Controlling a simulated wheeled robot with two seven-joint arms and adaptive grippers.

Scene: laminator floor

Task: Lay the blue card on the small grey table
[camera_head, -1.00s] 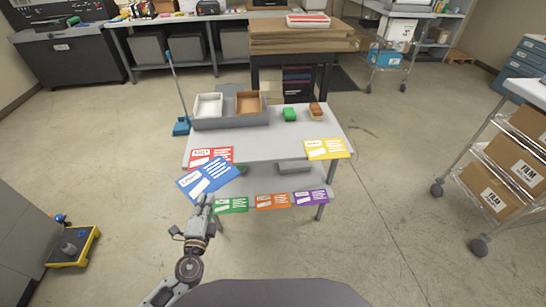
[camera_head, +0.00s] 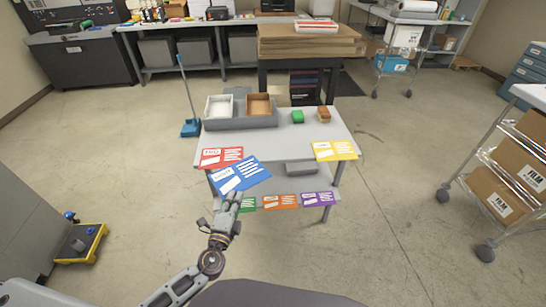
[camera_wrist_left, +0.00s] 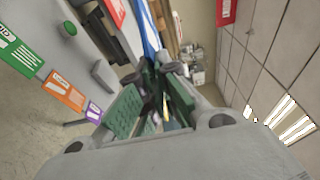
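The blue card (camera_head: 243,175) hangs tilted at the front left of the small grey table (camera_head: 278,143), overlapping its front edge in the head view. My left gripper (camera_head: 229,203) is shut on the card's near edge. In the left wrist view the blue card (camera_wrist_left: 150,32) shows edge-on beyond the dark green finger pads of the left gripper (camera_wrist_left: 152,98). Whether the card touches the table top cannot be told. My right gripper is not in view.
A red card (camera_head: 220,157) and a yellow card (camera_head: 334,151) lie at the table's front corners. The table's middle is clear.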

